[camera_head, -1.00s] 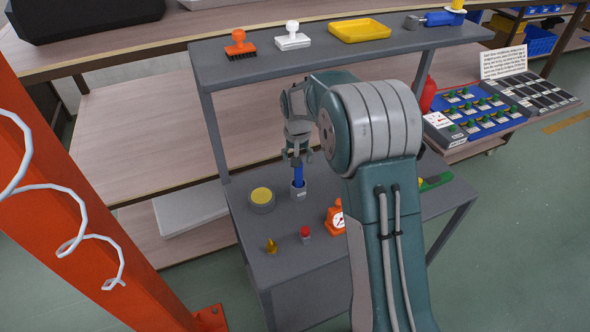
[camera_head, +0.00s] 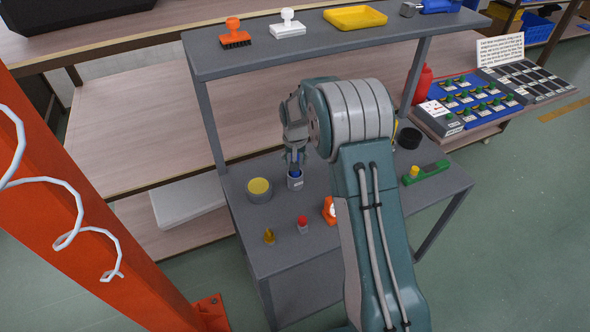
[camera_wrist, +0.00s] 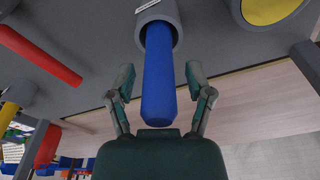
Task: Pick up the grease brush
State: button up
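The likely grease brush shows as a blue handle (camera_wrist: 160,85) standing upright in a small grey holder (camera_head: 295,184) on the cart's lower shelf. Its lower end is hidden inside the holder, whose rim also shows in the wrist view (camera_wrist: 159,12). In the head view only a little of the blue handle (camera_head: 295,173) shows below my gripper (camera_head: 296,157). In the wrist view my gripper (camera_wrist: 160,78) is open, one finger on each side of the handle, with visible gaps on both sides.
On the lower shelf, a yellow-topped grey tin (camera_head: 258,190) stands left of the holder. The upper shelf (camera_head: 320,45) overhangs behind, holding brushes and a yellow tray (camera_head: 355,17).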

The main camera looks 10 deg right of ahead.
grip_shut()
jog(key=shift+r, duration=0.6)
jog(key=r, duration=0.6)
jog(key=shift+s, duration=0.3)
jog(key=s+d, duration=0.1)
jog(key=s, duration=0.7)
jog(key=s+d, duration=0.2)
jog(key=s, duration=0.7)
jog(key=shift+d, duration=0.25)
